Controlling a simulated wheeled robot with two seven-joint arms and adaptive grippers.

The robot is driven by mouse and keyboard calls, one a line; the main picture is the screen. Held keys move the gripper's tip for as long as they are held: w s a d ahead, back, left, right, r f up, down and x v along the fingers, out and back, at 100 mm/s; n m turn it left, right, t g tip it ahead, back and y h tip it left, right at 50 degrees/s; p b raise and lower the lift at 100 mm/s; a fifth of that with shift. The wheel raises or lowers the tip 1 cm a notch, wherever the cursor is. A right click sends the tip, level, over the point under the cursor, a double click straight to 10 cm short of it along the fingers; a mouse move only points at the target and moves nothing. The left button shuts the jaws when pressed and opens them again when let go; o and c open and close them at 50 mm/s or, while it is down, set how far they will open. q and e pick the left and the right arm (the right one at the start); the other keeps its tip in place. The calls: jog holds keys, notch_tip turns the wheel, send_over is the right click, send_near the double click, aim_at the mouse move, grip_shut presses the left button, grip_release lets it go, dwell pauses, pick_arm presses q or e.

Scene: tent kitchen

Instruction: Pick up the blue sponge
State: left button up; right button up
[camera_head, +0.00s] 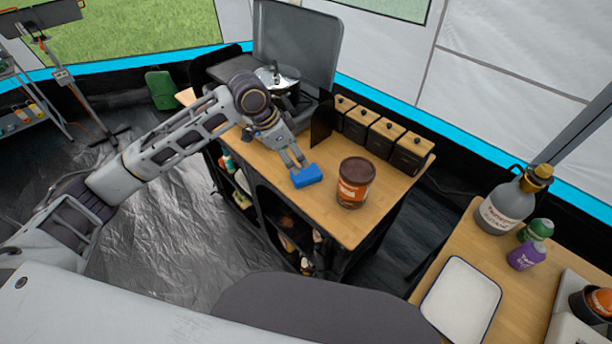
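The blue sponge (307,176) is at the front edge of the wooden counter, left of the brown tub. My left gripper (294,164) reaches down from the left arm to the sponge's back-left side. Its two fingers show a small gap between them, and their tips meet or overlap the sponge's upper edge. I cannot tell whether they are closed on it, or whether the sponge rests on the counter or sits just above it. My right gripper is not in view.
The brown tub (354,184) with an orange label stands close to the sponge's right. Several wood-lidded black canisters (383,136) line the back. A stove with a pot (279,82) is behind the arm. A second table with a white tray (461,301) is at right.

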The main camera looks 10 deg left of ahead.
pick_arm(q)
jog(key=shift+w+a+r, duration=0.2)
jog(key=shift+a+r, duration=0.2)
jog(key=shift+r, duration=0.05)
jog(key=shift+w+a+r, duration=0.2)
jog(key=shift+a+r, duration=0.2)
jog(key=shift+r, duration=0.05)
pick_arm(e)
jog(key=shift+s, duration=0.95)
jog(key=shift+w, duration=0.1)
